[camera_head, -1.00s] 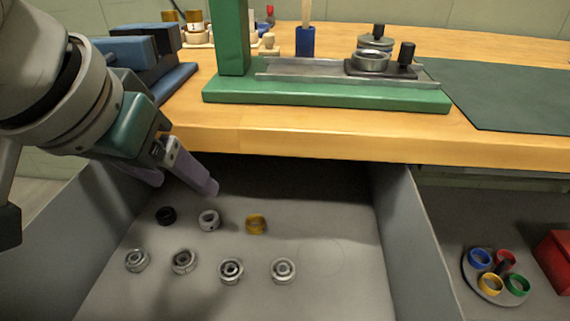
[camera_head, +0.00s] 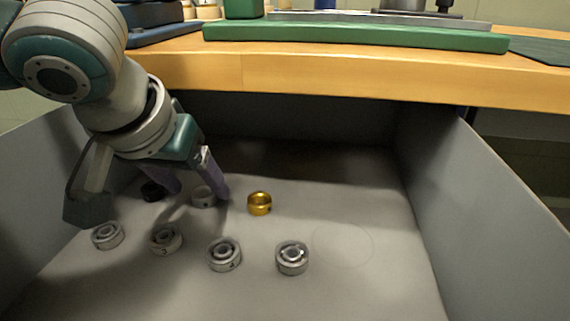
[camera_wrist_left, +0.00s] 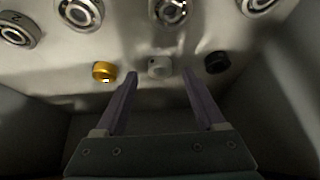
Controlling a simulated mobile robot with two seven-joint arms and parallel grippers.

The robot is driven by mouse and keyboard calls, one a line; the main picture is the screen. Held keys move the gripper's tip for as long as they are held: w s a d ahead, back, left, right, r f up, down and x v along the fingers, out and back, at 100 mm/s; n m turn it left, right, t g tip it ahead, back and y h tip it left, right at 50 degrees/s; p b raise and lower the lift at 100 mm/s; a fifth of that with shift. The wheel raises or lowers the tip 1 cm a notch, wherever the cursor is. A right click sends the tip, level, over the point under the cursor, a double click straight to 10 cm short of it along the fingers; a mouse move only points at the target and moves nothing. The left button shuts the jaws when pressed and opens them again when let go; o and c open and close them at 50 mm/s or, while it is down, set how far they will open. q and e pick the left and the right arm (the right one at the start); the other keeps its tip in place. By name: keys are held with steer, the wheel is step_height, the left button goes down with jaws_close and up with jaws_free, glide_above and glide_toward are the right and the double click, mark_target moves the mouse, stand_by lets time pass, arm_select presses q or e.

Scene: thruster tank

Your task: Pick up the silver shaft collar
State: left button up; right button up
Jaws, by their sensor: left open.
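The silver shaft collar (camera_head: 203,197) lies on the floor of the grey drawer-like tray, in the back row between a black collar (camera_head: 152,191) and a gold collar (camera_head: 260,203). It is partly hidden by a finger in the head view. In the left wrist view the silver collar (camera_wrist_left: 160,67) sits centred just beyond the fingertips, with a small dark hole in its side. My left gripper (camera_head: 196,190) is open above and around the collar's position, with nothing held. Its two purple fingers (camera_wrist_left: 160,76) point at the collar, one to each side. My right gripper is not in view.
Several silver bearings, one of them here (camera_head: 224,254), lie in a row nearer the front. Grey tray walls (camera_head: 490,205) rise left and right. The wooden bench edge (camera_head: 330,80) overhangs the back, with a green base (camera_head: 350,38) on top. The tray's right side is clear.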

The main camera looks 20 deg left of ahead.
arm_select(q)
steer(key=shift+x, duration=0.85)
steer(key=shift+c, duration=0.4)
jaws_close()
